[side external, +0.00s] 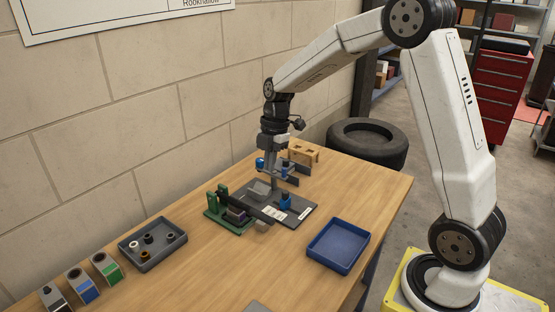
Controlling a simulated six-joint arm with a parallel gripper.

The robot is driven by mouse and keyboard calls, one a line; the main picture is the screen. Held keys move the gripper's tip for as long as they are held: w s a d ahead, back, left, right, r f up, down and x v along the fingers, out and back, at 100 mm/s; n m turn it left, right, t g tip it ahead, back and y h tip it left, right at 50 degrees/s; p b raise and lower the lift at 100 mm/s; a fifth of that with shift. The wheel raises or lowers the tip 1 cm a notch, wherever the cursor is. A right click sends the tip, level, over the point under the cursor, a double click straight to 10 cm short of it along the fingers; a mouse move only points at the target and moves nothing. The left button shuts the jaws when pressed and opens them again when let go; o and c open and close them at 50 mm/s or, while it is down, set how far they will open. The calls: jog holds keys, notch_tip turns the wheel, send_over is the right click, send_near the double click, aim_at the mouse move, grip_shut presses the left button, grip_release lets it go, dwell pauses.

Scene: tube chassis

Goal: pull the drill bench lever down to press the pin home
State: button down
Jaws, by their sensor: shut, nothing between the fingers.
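The drill bench fixture stands on a dark grey base plate (305,209) with white labels, on the wooden table. A long dark bar (264,207) runs across it, and a green bracket (224,202) stands at its left end. Which part is the lever is too small to tell. A blue part (285,201) stands on the plate's right half. My gripper (273,186) points down over the back of the plate, shut and empty, close above the fixture. I cannot tell whether it touches anything. The pin cannot be made out.
A blue tray (315,254) lies empty at the right. A grey tray (133,247) with several small round parts stands at the left, near several labelled blocks (104,267). A wooden block with holes (300,147) is behind. The block wall borders the table's back.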

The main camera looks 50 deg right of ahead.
jog(key=shift+d+r, duration=0.1)
jog(key=shift+r, duration=0.35)
jog(key=shift+s, duration=0.1)
jog(key=s+a+f+m+t+h, duration=0.1)
jog(key=s+a+f+m, duration=0.2)
jog(key=s+m, duration=0.4)
jog(key=s+a+f+m+t+h, duration=0.1)
jog(key=s+a+f+m, duration=0.2)
jog(key=s+a+m, duration=0.2)
jog(key=s+m, duration=0.3)
jog(key=m, duration=0.3)
jog(key=shift+f, duration=0.25)
jog(key=shift+w, duration=0.1)
